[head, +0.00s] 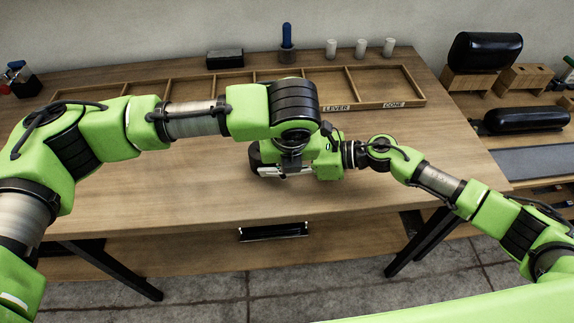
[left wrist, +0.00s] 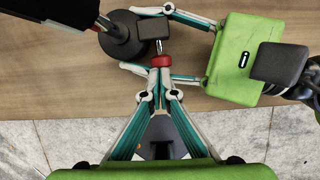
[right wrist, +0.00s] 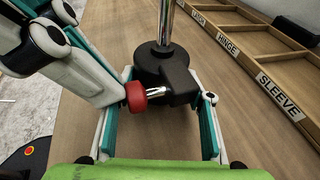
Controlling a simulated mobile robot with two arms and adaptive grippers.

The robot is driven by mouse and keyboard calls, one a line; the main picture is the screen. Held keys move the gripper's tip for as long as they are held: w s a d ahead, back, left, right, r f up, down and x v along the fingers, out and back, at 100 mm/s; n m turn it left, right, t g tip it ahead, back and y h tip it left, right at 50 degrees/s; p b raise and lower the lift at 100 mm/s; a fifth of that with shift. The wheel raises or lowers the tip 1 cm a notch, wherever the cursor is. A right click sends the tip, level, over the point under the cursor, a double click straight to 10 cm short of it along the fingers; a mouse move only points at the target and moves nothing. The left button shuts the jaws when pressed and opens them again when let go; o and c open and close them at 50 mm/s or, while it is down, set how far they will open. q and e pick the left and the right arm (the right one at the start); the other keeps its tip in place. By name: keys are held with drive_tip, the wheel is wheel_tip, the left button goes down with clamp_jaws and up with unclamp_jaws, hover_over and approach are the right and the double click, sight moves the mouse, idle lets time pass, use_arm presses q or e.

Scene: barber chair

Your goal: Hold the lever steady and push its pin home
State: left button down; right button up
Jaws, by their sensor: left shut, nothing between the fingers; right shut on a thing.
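The lever is a black round hub (right wrist: 160,60) with a chrome rod (right wrist: 165,20) and a black side block (right wrist: 178,85). The block also shows in the left wrist view (left wrist: 153,25). The pin has a red head (right wrist: 135,97); a short length of its metal shaft (right wrist: 155,91) shows between head and block. My right gripper (left wrist: 143,40) is shut on the lever, its fingers either side of the block. My left gripper (left wrist: 160,76) is shut and empty, its fingertips at the red head, seemingly touching it. In the head view my left arm hides most of the lever.
A wooden divided tray (head: 415,98) with labelled compartments lies along the back of the wooden table (head: 180,200). White cylinders (head: 361,48), a blue-handled tool (head: 287,40) and a black box (head: 225,58) stand behind it. The table's front edge is close to the grippers. Black padded parts (head: 486,50) sit at right.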

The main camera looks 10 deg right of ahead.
use_arm(q)
drive_tip(key=shift+w+a, duration=0.15)
drive_tip(key=shift+w, duration=0.95)
use_arm(e)
drive_tip(key=shift+s+a, duration=0.15)
use_arm(q)
drive_tip(key=shift+r, duration=0.15)
drive_tip(key=v, duration=1.2)
drive_tip(key=shift+s, duration=0.15)
use_arm(e)
drive_tip(key=o, duration=0.9)
drive_tip(key=shift+d, duration=0.2)
